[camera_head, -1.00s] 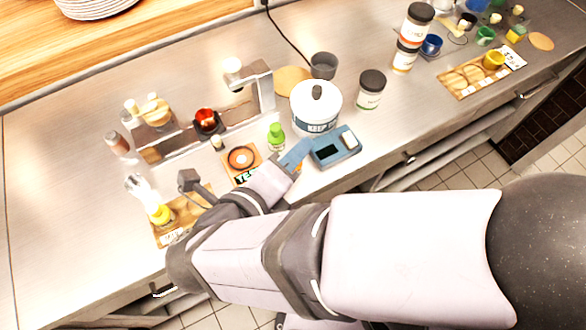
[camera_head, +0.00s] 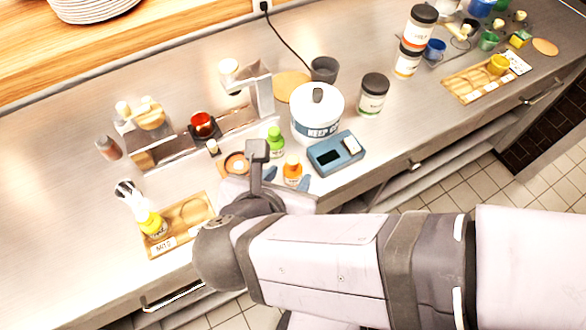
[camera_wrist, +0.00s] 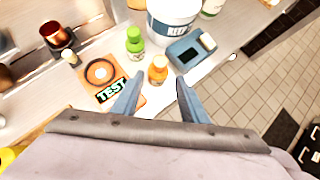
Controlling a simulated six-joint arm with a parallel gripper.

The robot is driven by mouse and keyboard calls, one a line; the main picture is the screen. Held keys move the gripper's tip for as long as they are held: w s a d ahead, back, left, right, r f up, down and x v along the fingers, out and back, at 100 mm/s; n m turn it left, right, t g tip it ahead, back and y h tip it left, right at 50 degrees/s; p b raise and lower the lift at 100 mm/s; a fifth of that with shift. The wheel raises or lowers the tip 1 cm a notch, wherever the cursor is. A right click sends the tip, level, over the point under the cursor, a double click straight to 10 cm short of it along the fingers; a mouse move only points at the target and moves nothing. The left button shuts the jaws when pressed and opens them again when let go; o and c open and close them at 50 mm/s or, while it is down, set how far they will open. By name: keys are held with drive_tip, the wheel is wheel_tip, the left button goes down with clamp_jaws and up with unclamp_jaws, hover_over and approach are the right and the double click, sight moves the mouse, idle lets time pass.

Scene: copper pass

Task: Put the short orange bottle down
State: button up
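The short orange bottle (camera_head: 292,172) stands upright on the counter, just right of the wooden TEST board and in front of the blue device. It also shows in the wrist view (camera_wrist: 158,71). My gripper (camera_wrist: 159,80) is open, its blue fingers on either side of the bottle with a visible gap on each side. In the head view my gripper (camera_head: 287,178) is partly hidden by my arm. The TEST board (camera_wrist: 112,83) has a dark ring on it. A green-capped bottle (camera_wrist: 135,42) stands behind the orange one.
The blue device (camera_head: 336,154) and a white KEEP tub (camera_head: 318,116) stand close behind and right. The counter's front edge is near the bottle. A MILD board (camera_head: 180,224) with a yellow bottle (camera_head: 152,225) lies left. Bare counter is at far left.

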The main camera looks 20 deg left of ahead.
sight(291, 172)
drive_tip(key=shift+x, duration=3.5)
drive_tip(key=shift+s+a+f, duration=0.1)
drive_tip(key=shift+a, duration=0.05)
drive_tip(key=c, duration=0.9)
drive_tip(key=shift+c, duration=0.2)
wheel_tip(291, 172, up, 10)
drive_tip(key=shift+r+p, duration=0.1)
drive_tip(key=shift+p, duration=0.55)
